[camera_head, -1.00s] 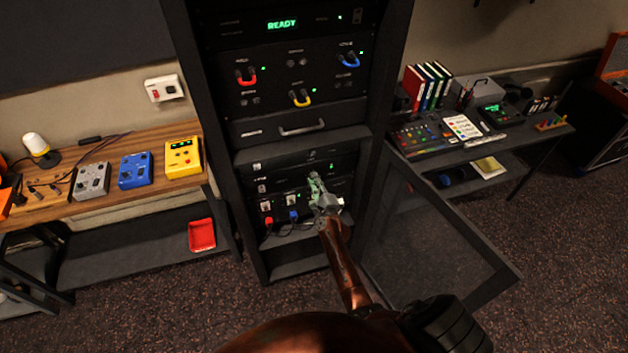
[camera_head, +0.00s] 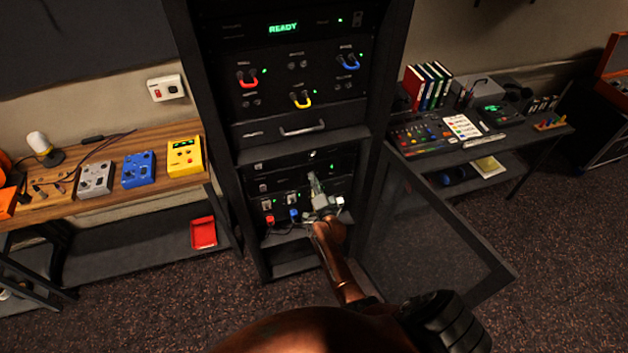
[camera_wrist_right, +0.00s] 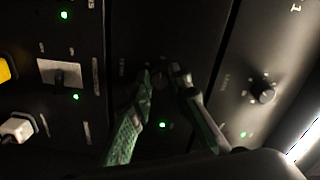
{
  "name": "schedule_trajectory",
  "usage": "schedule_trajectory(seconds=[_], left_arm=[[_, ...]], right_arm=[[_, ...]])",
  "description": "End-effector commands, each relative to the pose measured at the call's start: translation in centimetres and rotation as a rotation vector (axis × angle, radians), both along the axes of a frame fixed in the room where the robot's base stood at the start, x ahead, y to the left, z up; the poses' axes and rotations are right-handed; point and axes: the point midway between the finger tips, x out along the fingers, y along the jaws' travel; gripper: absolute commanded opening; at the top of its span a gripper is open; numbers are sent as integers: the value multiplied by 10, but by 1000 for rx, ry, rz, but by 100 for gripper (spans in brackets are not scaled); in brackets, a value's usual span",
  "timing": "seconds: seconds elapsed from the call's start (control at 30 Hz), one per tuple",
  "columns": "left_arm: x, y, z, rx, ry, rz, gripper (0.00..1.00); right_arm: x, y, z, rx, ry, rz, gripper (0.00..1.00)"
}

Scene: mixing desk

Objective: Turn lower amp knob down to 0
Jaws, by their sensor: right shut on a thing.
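The amps sit in the lower bay of the dark rack. My right gripper (camera_head: 314,182) is at the front of the amp panels, with its fingers pointing in at the panel. In the right wrist view its two green-grey fingers (camera_wrist_right: 160,80) are closed around a dark amp knob (camera_wrist_right: 158,79) on the middle panel. The knob is dim and partly hidden, so its pointer cannot be read. Another amp knob (camera_wrist_right: 263,92), with a ring of marks, stands free on the panel to the right. My left gripper is not in view.
A switch (camera_wrist_right: 60,75) and plugs are left of the fingers in the wrist view. The rack's open door (camera_head: 430,235) stands right of my arm. A drawer handle (camera_head: 303,128) is above the amps. A wooden bench (camera_head: 75,205) stands left, a mixing desk (camera_head: 420,137) right.

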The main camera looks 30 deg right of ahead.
Motion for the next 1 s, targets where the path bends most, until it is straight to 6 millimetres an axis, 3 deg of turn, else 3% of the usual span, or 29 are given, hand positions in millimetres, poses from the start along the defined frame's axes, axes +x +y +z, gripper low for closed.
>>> schedule_trajectory(seconds=[0.6, 1.0], left_arm=[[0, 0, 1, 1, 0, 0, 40], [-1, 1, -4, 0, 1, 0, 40]], right_arm=[[0, 1, -3, -563, 137, 1, 0], [0, 0, -3, -849, 205, 0, 0]])
